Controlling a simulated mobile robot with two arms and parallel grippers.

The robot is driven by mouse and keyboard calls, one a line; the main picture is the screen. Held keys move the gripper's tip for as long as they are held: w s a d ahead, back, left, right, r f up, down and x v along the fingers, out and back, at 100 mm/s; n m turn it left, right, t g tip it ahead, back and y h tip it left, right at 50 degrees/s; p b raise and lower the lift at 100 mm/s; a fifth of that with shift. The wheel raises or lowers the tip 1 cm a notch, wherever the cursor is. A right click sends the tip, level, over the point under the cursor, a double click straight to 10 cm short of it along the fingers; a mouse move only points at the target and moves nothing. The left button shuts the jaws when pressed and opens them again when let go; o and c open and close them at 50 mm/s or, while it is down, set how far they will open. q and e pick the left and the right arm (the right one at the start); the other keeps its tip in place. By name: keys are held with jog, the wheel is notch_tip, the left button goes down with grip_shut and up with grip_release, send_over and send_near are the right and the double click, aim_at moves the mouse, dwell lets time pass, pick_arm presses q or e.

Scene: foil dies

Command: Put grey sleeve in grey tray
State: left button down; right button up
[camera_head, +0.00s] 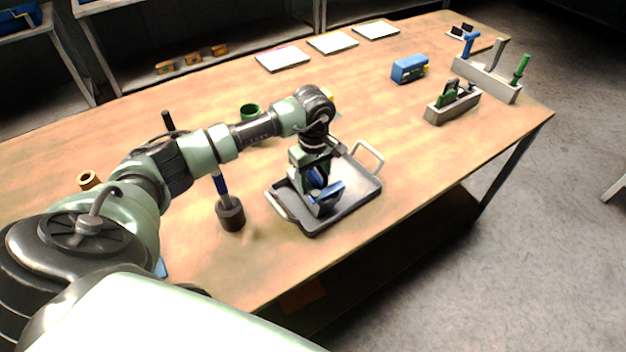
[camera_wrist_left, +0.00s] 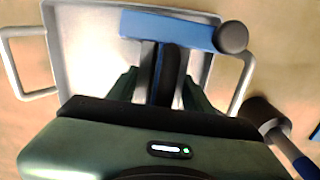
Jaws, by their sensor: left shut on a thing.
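The grey tray (camera_head: 349,203) has two loop handles and lies on the table; its pale floor also shows in the left wrist view (camera_wrist_left: 90,50). My left gripper (camera_head: 320,190) points down over the tray. It is shut on a dark grey piece with a blue strip (camera_wrist_left: 167,75), which looks like the grey sleeve; the fingers hide much of it. A blue bar (camera_wrist_left: 170,29) with a dark round end (camera_wrist_left: 232,37) lies across the fingertips; I cannot tell whether it belongs to the held piece or touches the tray floor. My right gripper is not in view.
A blue-handled tool with a dark cylindrical head (camera_head: 230,213) stands left of the tray. A green cup (camera_head: 250,111) is behind my arm. A blue box (camera_head: 409,69), a grey holder (camera_head: 452,107) and a longer tool rack (camera_head: 487,79) stand at the right. Table right of the tray is clear.

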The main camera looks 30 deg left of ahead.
pick_arm(q)
jog(key=c, duration=0.6)
grip_release()
jog(key=shift+s+a+f, duration=0.1)
jog(key=shift+s+f, duration=0.2)
jog(key=shift+f, duration=0.25)
jog(key=shift+r, duration=0.1)
jog(key=shift+w+a+r+b, duration=0.1)
jog(key=shift+r+b, duration=0.15)
jog(key=shift+b, duration=0.05)
jog(key=r+b, duration=0.1)
jog(key=r, duration=0.4)
jog(key=r+b, duration=0.2)
jog(key=r, duration=0.3)
jog(key=shift+w+r, duration=0.2)
jog(key=shift+r, duration=0.55)
